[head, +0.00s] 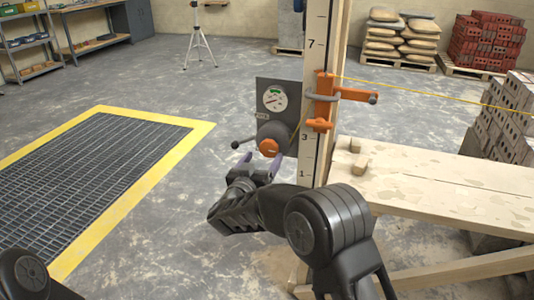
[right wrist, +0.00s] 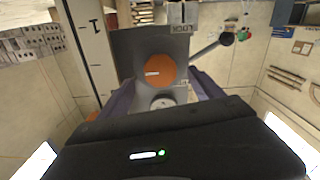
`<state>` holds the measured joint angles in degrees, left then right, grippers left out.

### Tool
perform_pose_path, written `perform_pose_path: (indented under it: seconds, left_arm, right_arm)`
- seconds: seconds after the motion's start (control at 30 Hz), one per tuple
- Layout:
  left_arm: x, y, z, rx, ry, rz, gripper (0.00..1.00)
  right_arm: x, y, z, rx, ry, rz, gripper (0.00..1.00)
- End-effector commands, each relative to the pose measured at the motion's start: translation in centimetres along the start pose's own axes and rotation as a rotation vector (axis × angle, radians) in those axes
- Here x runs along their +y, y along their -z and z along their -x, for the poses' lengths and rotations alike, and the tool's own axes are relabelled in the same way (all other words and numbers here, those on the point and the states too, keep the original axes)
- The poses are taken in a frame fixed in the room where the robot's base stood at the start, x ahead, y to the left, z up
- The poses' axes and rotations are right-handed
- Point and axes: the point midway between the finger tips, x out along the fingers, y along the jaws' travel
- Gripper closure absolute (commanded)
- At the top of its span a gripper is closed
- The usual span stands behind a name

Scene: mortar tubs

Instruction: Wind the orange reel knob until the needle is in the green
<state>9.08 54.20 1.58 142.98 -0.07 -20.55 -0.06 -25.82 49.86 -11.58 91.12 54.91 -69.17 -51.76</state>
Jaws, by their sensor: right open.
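The orange reel knob (head: 268,147) sits at the front of a dark grey reel on a grey plate (head: 292,90). A round white gauge (head: 274,98) with a green patch is above it; its needle is too small to read surely. My right gripper (head: 261,164) is open just below and in front of the knob. In the right wrist view the orange knob (right wrist: 155,71) lies between and beyond the two purple fingers (right wrist: 163,94), with no visible contact. My left gripper is out of view.
A black-ended lever (head: 236,145) sticks out left of the reel. A numbered upright post (head: 313,140) with an orange clamp (head: 322,100) and yellow line stands right of it. A wooden bench (head: 440,185) is at the right. The floor on the left is open around a grate (head: 95,160).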

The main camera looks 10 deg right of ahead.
Motion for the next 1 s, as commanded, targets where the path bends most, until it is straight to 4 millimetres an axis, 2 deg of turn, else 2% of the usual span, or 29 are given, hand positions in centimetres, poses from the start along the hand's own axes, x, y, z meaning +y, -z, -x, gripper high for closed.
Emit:
perform_pose_path:
  seconds: [0.1, 0.3, 0.63, 1.0]
  left_arm:
    - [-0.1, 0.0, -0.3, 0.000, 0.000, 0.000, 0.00]
    - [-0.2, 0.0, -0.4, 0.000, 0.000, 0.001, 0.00]
    - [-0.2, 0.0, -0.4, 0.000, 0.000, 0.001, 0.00]
    - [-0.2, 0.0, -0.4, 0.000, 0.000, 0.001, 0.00]
  right_arm:
    - [0.1, -0.1, -2.0, 0.001, -0.002, 0.001, 0.24]
    - [0.0, -0.1, -4.1, 0.000, 0.001, 0.001, 0.24]
    - [0.0, 0.0, -4.5, 0.000, 0.001, 0.002, 0.25]
    - [0.0, 0.0, -4.4, 0.000, 0.001, 0.001, 0.55]
